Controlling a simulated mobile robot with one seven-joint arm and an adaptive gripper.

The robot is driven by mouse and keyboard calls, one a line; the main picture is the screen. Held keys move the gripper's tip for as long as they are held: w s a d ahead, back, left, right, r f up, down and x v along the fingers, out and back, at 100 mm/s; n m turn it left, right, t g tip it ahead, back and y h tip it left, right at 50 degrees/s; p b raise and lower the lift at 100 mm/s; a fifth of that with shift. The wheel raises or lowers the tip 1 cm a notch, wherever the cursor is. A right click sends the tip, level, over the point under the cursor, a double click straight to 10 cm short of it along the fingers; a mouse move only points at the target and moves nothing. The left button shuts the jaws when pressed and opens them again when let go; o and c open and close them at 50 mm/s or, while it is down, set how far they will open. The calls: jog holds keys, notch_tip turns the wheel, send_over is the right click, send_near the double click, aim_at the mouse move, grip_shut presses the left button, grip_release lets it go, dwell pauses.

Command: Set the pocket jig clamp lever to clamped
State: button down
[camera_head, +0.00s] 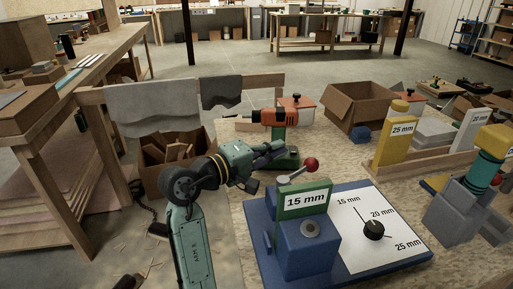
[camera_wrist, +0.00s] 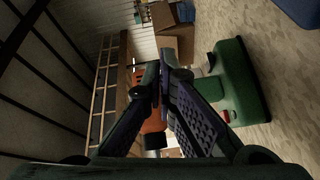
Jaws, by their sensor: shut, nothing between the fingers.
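The pocket jig is a blue block (camera_head: 305,250) on a blue base, with a green plate (camera_head: 303,199) marked "15 mm". Its clamp lever is a metal rod with a red ball knob (camera_head: 311,164), rising behind the green plate and slanting up to the right. I cannot tell its clamp setting from this angle. My gripper (camera_head: 284,147) is above and behind the jig, to the left of the red knob and apart from it. In the wrist view my gripper (camera_wrist: 164,84) has its fingertips together with nothing between them. The lever is not recognisable in that view.
A white dial (camera_head: 374,229) marked 15, 20 and 25 mm is on the jig's right. An orange drill (camera_head: 270,117) stands behind my gripper; its orange body (camera_wrist: 153,128) shows in the wrist view.

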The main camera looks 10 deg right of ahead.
aim_at(298, 174)
jog(key=shift+s+d+f+p, duration=0.2)
jog(key=shift+s+d+p, duration=0.1)
jog(key=shift+s+d, duration=0.4)
jog(key=shift+s+d+f+p, duration=0.25)
jog(key=shift+s+d, duration=0.35)
jog(key=shift+s, duration=0.15)
jog(key=shift+d, duration=0.1)
jog(key=shift+s+d+m+g+h, duration=0.3)
jog(key=shift+s+d+m+g, duration=0.1)
jog(key=shift+s+d+g, duration=0.15)
